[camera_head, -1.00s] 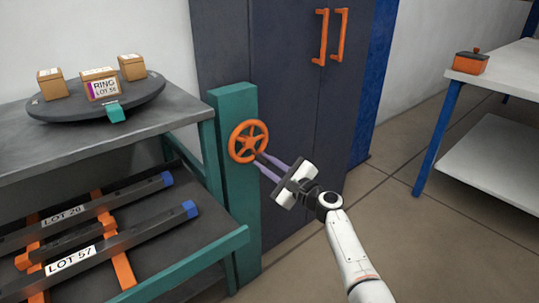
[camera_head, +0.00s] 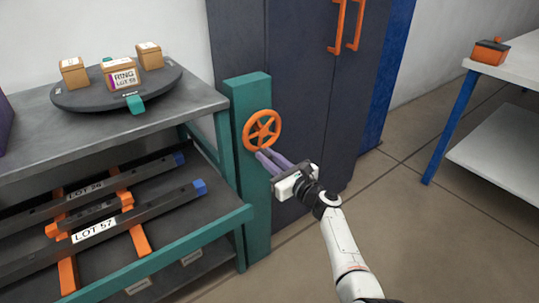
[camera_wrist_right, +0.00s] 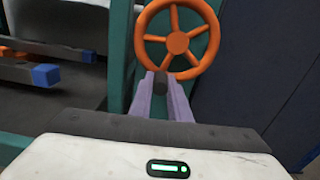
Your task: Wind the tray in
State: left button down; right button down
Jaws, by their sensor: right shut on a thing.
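The orange handwheel (camera_head: 262,131) stands upright on a teal post (camera_head: 248,200) beside the shelving; it also shows in the right wrist view (camera_wrist_right: 178,42). My right gripper (camera_head: 263,154) is at the lower rim of the wheel. Its purple fingers are closed around a small dark knob (camera_wrist_right: 160,82) in front of the rim. On the lower shelf, two dark bars with blue ends, one labelled LOT 57 (camera_head: 150,215), lie across orange strips (camera_head: 138,240). A shorter dark piece with orange ends (camera_head: 126,199) lies between them. I cannot tell which part is the tray. My left gripper is not in view.
A dark round turntable (camera_head: 80,98) with several small boxes stands on the upper shelf. A dark cabinet (camera_head: 300,90) with orange handles is behind the wheel. A white table (camera_head: 510,65) with an orange box (camera_head: 490,52) stands at the right. The floor between is clear.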

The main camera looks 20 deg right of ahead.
jog(key=shift+a, duration=0.1)
dwell(0.3)
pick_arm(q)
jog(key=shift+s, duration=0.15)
pick_arm(e)
jog(key=c, duration=1.7)
grip_release()
jog(key=shift+o, duration=0.2)
